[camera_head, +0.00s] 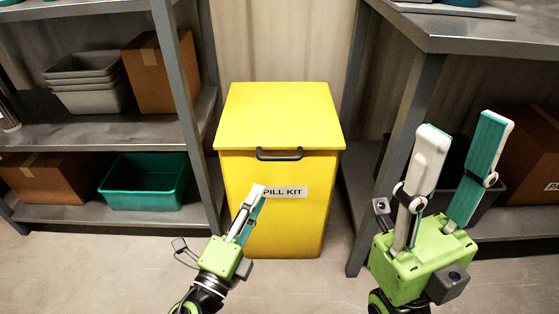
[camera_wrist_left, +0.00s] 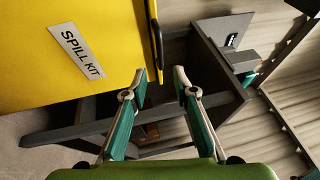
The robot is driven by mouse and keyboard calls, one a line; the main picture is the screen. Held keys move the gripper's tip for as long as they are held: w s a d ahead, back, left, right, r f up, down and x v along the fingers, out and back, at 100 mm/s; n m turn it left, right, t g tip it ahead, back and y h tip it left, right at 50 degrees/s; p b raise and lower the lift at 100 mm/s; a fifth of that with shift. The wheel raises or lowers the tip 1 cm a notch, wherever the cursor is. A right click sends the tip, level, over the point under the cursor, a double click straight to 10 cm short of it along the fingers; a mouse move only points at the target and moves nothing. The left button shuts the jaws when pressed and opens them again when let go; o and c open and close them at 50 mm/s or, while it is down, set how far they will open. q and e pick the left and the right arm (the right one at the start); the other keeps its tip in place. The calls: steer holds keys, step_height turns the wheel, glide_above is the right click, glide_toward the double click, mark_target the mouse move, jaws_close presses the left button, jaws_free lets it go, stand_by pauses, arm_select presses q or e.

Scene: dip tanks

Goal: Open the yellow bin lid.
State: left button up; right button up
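The yellow bin (camera_head: 275,220) stands on the floor between the shelves, with a SPILL KIT label on its front. Its yellow lid (camera_head: 280,115) lies flat and closed. A dark handle (camera_head: 279,154) sits at the lid's front edge. It also shows in the left wrist view (camera_wrist_left: 157,35), beyond the fingertips. My left gripper (camera_head: 257,190) is in front of the bin, below the handle, and covers part of the label. In the left wrist view its fingers (camera_wrist_left: 160,75) are apart with nothing between them. My right gripper (camera_head: 460,125) is open and empty, pointing up, right of the bin.
A grey shelf (camera_head: 110,135) on the left holds cardboard boxes, grey trays and a teal tub (camera_head: 145,182). A grey table (camera_head: 480,32) stands close on the right, with a box (camera_head: 535,150) beneath it. The floor before the bin is clear apart from my arms.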

mark_target(278, 158)
arm_select(q)
steer(key=p+x, duration=0.1)
steer(key=x, duration=1.2)
jaws_close()
